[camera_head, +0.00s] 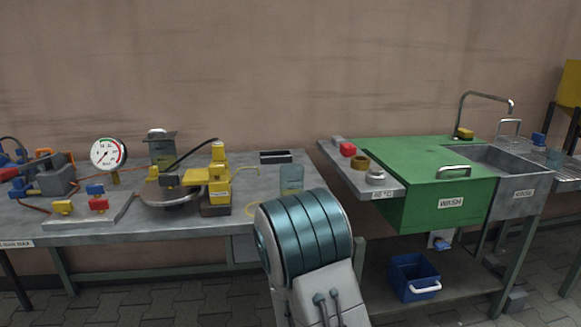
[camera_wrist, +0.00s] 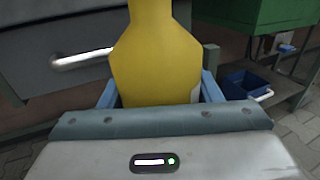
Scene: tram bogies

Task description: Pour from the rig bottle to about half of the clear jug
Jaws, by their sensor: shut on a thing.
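The rig bottle (camera_wrist: 157,60) is yellow, with sloped shoulders, and looks roughly upright in the wrist view. My gripper (camera_wrist: 158,92) is shut on it, with a pale blue finger on each side of its lower body. The top of the bottle is cut off by the frame edge, and no liquid can be seen. The clear jug (camera_head: 291,179) stands on the grey bench in the head view, just behind my arm. Its lower part is partly covered, and its fill level cannot be told. The held bottle and gripper are hidden behind my arm in the head view.
The grey bench (camera_head: 120,229) holds a yellow press-like device (camera_head: 218,178), a dial gauge (camera_head: 109,154) and a black tray (camera_head: 276,157). A green wash unit (camera_head: 437,180) stands right. A blue crate (camera_head: 413,278) sits below it. A drawer handle (camera_wrist: 82,59) shows beside the bottle.

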